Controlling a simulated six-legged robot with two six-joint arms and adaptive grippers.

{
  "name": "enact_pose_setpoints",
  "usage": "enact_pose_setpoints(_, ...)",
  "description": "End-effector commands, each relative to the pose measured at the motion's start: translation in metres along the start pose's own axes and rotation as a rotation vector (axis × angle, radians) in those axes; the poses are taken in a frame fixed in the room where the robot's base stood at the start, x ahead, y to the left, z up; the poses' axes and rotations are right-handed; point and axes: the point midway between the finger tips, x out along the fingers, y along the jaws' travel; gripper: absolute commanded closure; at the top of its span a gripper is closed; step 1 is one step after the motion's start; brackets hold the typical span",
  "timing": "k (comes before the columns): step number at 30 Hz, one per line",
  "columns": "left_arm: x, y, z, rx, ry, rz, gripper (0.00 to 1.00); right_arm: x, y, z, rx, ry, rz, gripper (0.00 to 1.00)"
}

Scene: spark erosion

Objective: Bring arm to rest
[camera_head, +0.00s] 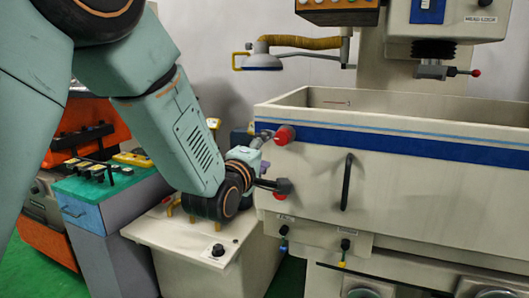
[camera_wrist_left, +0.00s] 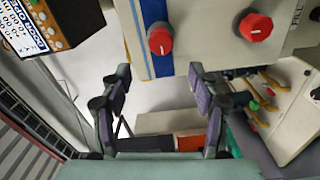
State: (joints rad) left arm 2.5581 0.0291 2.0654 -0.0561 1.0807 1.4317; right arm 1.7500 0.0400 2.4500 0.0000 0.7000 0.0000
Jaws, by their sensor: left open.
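My left arm (camera_head: 180,130) comes in from the upper left in the head view and reaches down to the left end of the machine tank. My left gripper (camera_head: 262,140) is small there and partly hidden by my wrist, close to the upper red knob (camera_head: 284,135). In the left wrist view the two fingers of the left gripper (camera_wrist_left: 158,84) stand wide apart with nothing between them. The upper red knob (camera_wrist_left: 160,41) and lower red knob (camera_wrist_left: 256,26) show beyond the fingertips. My right gripper is in neither view.
The cream machine tank (camera_head: 400,165) with a blue stripe and a black handle (camera_head: 347,182) fills the right. A cream cabinet (camera_head: 185,240) stands below my wrist. A teal-topped cabinet (camera_head: 95,195) and orange equipment (camera_head: 95,125) stand at left. A lamp (camera_head: 262,62) hangs behind.

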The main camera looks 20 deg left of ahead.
Motion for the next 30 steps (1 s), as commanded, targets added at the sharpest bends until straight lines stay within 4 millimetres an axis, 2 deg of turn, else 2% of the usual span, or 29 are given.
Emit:
enact_pose_setpoints(11,0.0,-0.001,0.0,0.048,0.0,-0.004,0.38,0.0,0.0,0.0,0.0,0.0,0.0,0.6)
enact_pose_setpoints(14,0.0,-0.007,0.001,0.183,-0.006,-0.031,0.38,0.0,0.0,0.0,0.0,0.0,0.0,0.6)
enact_pose_setpoints(17,-0.009,-0.028,0.003,0.38,-0.029,-0.103,0.38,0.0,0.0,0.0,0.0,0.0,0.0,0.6)
enact_pose_setpoints(20,-0.026,-0.076,0.01,0.583,-0.088,-0.214,0.38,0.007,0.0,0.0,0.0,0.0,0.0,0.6)
enact_pose_setpoints(21,-0.035,-0.104,0.014,0.659,-0.123,-0.267,0.38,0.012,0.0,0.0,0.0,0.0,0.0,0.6)
enact_pose_setpoints(23,-0.05,-0.142,0.019,0.753,-0.178,-0.336,0.38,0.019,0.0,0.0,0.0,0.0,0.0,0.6)
enact_pose_setpoints(24,-0.06,-0.167,0.023,0.809,-0.217,-0.379,0.38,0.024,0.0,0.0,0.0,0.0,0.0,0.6)
enact_pose_setpoints(26,-0.076,-0.203,0.028,0.882,-0.278,-0.441,0.38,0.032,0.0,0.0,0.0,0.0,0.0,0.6)
enact_pose_setpoints(30,-0.122,-0.283,0.041,1.015,-0.434,-0.572,0.38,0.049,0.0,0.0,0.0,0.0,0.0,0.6)
